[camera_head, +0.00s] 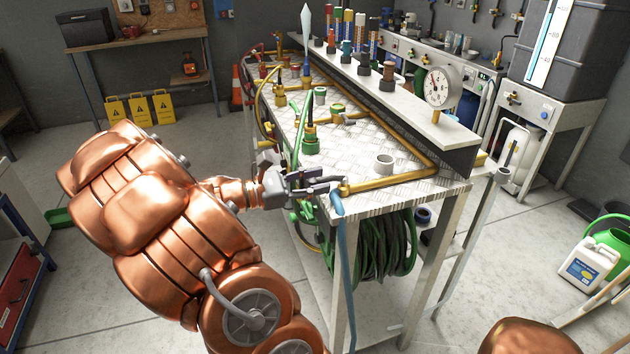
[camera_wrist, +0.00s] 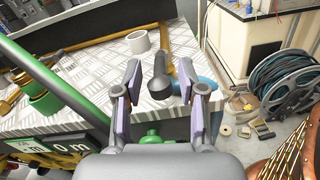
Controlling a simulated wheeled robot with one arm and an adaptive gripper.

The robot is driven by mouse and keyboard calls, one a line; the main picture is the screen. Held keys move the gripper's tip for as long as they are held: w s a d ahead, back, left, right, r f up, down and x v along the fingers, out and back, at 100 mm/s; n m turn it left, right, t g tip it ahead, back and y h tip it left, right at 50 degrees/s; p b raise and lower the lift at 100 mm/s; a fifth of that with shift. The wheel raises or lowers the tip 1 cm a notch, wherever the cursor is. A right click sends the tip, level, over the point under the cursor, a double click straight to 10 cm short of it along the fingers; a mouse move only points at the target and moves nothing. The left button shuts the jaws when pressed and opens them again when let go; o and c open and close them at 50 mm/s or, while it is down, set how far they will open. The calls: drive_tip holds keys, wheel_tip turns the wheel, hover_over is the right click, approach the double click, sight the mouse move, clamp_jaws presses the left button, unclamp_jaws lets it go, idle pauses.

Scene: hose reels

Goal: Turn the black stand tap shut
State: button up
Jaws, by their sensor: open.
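The black stand tap's dark lever (camera_wrist: 160,84) shows in the wrist view at the corner of the metal-plated bench, beside the end of a brass pipe (camera_wrist: 183,55). In the head view, the pipe (camera_head: 392,180) runs to the front corner, and a blue hose (camera_head: 346,262) hangs below its end. My gripper (camera_wrist: 160,72) is open, with one finger on each side of the lever. Gaps show between the lever and both fingers in the wrist view; contact is not visible. In the head view my gripper (camera_head: 312,180) is at the bench corner and hides most of the tap.
A white ring-shaped fitting (camera_head: 383,164) stands on the bench (camera_head: 350,145) behind the corner. A green fitting with a hose (camera_head: 310,145) stands to its left. A pressure gauge (camera_head: 441,87) stands at the raised ledge.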

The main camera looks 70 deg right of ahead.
clamp_jaws()
idle(0.3)
idle(0.3)
